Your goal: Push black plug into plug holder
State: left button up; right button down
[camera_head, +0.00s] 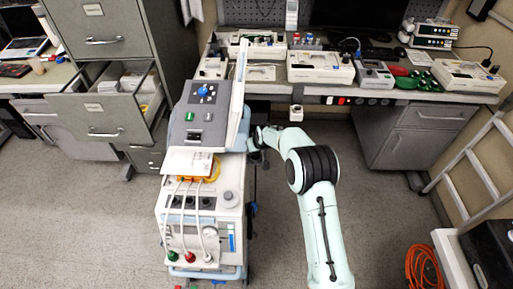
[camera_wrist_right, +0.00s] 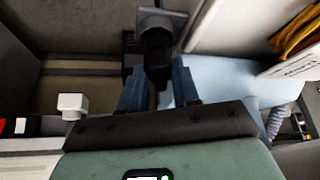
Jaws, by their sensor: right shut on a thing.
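A black plug (camera_wrist_right: 157,46) is between the two blue fingers of my right gripper (camera_wrist_right: 157,88) in the right wrist view. The fingers are shut on it. A small white block (camera_wrist_right: 72,104) stands left of the gripper in the wrist view, apart from the plug. A white socket-like box (camera_head: 296,113) hangs at the desk's front edge; I cannot tell whether either is the plug holder. My left gripper is not in view.
The desk (camera_head: 420,96) holds several pumps and devices at the back. A filing cabinet (camera_head: 105,60) with an open drawer stands at the left. A ladder (camera_head: 468,160) and an orange hose (camera_head: 422,268) are at the right. The floor right of my arm is clear.

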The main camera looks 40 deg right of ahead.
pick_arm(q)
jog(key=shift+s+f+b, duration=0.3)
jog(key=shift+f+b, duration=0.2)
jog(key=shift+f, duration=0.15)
pick_arm(e)
jog(key=shift+f, duration=0.9)
jog(key=c, duration=0.7)
grip_release()
jog(key=shift+c, duration=0.2)
pick_arm(q)
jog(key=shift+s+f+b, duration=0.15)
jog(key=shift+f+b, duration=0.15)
jog(key=shift+b, duration=0.05)
pick_arm(e)
jog(key=v, duration=1.3)
jog(key=shift+r, duration=0.2)
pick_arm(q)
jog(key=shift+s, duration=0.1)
pick_arm(e)
jog(key=shift+a+f, duration=0.1)
